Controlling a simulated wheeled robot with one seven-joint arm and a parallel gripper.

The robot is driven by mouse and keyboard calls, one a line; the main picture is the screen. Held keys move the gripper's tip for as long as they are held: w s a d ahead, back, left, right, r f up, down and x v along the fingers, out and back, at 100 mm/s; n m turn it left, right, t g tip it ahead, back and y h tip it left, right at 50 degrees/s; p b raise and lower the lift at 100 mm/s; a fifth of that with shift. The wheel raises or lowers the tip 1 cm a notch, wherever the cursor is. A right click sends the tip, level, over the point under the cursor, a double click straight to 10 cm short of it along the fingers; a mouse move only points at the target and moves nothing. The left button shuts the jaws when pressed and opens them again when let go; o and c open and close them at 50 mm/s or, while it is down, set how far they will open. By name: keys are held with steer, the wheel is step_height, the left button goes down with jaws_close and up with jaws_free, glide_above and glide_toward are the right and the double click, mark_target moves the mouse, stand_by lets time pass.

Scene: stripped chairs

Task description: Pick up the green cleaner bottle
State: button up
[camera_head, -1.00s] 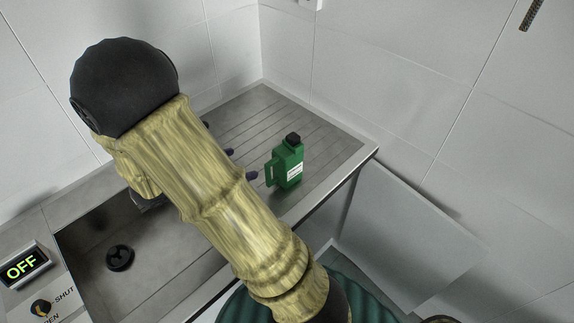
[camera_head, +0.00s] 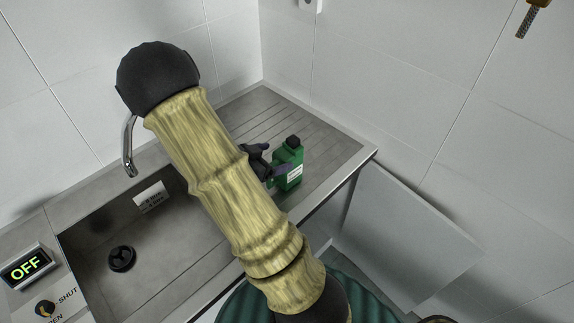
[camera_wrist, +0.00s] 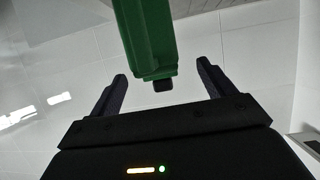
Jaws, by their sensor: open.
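The green cleaner bottle (camera_head: 289,167) stands upright on the ribbed drainboard of the sink, with a black cap and a white label. My gripper (camera_head: 273,165) is close against its left side in the head view, partly hidden behind my arm, and covers part of the bottle's handle side. In the wrist view the bottle (camera_wrist: 148,38) appears upside down, its black cap towards the gripper. The two dark fingers (camera_wrist: 164,86) are spread wide, one on each side of the bottle's line. I cannot tell whether a finger touches the bottle.
The steel sink basin (camera_head: 112,225) with a black drain lies left of the drainboard (camera_head: 322,150). A tap (camera_head: 129,147) stands at the back left. An OFF display (camera_head: 27,267) and a knob are at lower left. Tiled walls close in behind and right.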

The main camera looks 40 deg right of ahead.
mark_target(285, 152)
steer(key=shift+s+d, duration=0.1)
steer(key=shift+d, duration=0.35)
steer(key=x, duration=0.2)
steer(key=p+x, duration=0.1)
steer(key=shift+s+d+r, duration=0.1)
steer(key=shift+s+d, duration=0.05)
steer(key=shift+d, duration=0.25)
steer(key=shift+d+f, duration=0.2)
steer(key=shift+d, duration=0.1)
jaws_close()
steer(key=shift+r, duration=0.1)
steer(key=shift+r, duration=0.1)
